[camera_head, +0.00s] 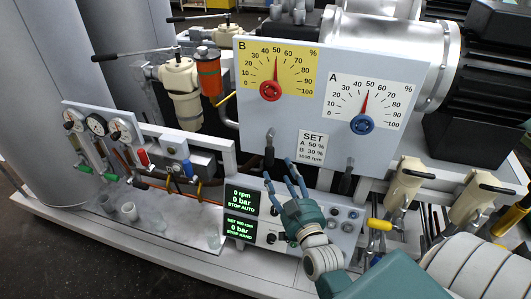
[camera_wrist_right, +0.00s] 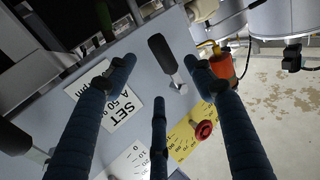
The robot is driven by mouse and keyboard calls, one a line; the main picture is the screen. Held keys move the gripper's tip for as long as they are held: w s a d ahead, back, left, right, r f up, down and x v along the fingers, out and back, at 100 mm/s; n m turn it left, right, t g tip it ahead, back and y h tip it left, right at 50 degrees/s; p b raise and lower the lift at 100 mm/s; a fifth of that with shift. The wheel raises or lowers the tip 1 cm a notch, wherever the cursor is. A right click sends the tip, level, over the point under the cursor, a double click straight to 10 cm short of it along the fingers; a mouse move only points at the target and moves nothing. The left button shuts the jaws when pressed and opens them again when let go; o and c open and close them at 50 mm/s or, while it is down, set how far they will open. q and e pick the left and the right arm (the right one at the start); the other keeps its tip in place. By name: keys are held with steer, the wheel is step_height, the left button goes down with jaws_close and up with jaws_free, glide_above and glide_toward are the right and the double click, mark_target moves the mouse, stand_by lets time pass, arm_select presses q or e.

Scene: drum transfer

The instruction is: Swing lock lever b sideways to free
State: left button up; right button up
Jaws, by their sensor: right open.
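Lock lever b (camera_head: 269,157) hangs below the yellow B dial (camera_head: 301,63) on the grey panel; its black grip points down from a metal pivot. In the right wrist view lever b (camera_wrist_right: 160,52) shows between the two outer fingertips, with its metal pivot toward the red knob (camera_wrist_right: 204,130). My right gripper (camera_head: 280,174) is open and empty, just below the lever's grip in the head view. In the wrist view its blue fingers (camera_wrist_right: 160,68) are spread around the lever, with no clear contact. My left gripper is not in view.
A second black lever (camera_head: 347,182) hangs under the white A dial (camera_head: 366,100). A SET label (camera_head: 312,147) sits between the levers. A green-lit display (camera_head: 241,212) is below left of the gripper. Cream valve handles (camera_head: 405,182) stand to the right.

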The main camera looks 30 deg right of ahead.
mark_target(273, 158)
steer(key=p+x, duration=0.2)
steer(key=x, duration=0.7)
steer(key=shift+a, duration=0.15)
steer(key=shift+w+d+f, duration=0.1)
steer(key=shift+w+d, duration=0.1)
steer(key=shift+w, duration=0.05)
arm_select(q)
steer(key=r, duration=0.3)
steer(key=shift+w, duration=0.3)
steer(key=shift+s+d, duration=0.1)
arm_select(e)
steer(key=shift+c, duration=0.3)
steer(key=c, duration=1.2)
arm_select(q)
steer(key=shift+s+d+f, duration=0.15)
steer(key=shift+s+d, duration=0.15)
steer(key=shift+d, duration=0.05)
arm_select(e)
jaws_close()
